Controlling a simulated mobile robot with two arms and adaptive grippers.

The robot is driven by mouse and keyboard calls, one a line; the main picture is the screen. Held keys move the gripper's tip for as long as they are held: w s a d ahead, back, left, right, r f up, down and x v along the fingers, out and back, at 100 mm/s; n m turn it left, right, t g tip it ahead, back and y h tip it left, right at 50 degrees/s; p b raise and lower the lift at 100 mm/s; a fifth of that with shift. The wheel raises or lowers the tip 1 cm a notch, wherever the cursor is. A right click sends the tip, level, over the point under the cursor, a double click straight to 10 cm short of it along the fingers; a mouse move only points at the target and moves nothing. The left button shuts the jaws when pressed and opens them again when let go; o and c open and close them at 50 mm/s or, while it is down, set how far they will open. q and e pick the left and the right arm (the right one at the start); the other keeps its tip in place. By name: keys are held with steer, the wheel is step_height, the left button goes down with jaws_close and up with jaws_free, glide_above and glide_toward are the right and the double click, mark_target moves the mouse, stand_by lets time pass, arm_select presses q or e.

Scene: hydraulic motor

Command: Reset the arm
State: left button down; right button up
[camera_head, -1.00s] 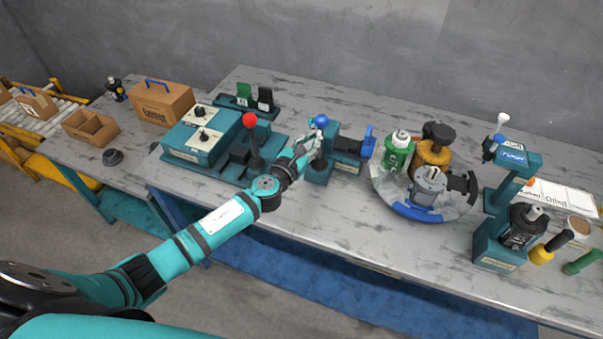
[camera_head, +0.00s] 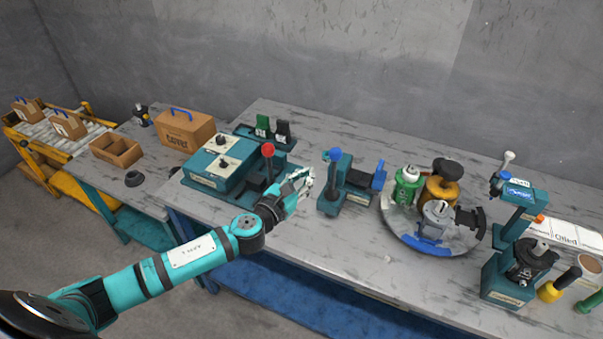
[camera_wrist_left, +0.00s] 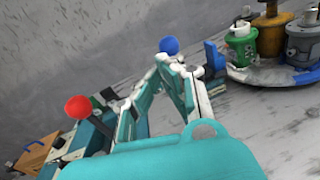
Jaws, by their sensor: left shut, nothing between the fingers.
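My left arm comes in from the lower left in the head view. Its gripper (camera_head: 306,181) is over the front of the table, between a red-knobbed lever (camera_head: 268,150) and a teal device with a blue knob (camera_head: 335,155). The fingers are shut and empty, apart from both devices. In the left wrist view the gripper (camera_wrist_left: 160,62) shows with its fingertips close together. The red knob (camera_wrist_left: 78,107) is to its left and the blue knob (camera_wrist_left: 169,45) is just beyond its tips. My right gripper is not in view.
A teal press (camera_head: 512,262) stands at the right. A teal control box (camera_head: 219,163) and a cardboard box (camera_head: 187,131) stand at the left. The table front near the gripper is clear.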

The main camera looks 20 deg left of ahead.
arm_select(q)
steer(key=s+d+f+m+g+y, duration=0.1)
steer(key=s+f+m+g, duration=0.35)
steer(key=s+m, duration=0.7)
steer(key=s+d+f+m+g+y, duration=0.1)
steer(key=s+f+m+g, duration=0.3)
steer(key=s+m, duration=0.75)
steer(key=s+d+f+m+g+y, duration=0.1)
steer(key=s+f+m+g, duration=0.3)
steer(key=s+m, duration=0.75)
step_height(320, 180, down, 28)
steer(key=s+g+b, duration=0.2)
steer(key=s+a+f+g+b, duration=0.1)
steer(key=s+a+f, duration=0.2)
steer(key=s+f, duration=1.3)
steer(key=shift+s+a+f+b, duration=0.2)
steer(key=shift+s+b, duration=0.05)
steer(key=shift+b, duration=0.1)
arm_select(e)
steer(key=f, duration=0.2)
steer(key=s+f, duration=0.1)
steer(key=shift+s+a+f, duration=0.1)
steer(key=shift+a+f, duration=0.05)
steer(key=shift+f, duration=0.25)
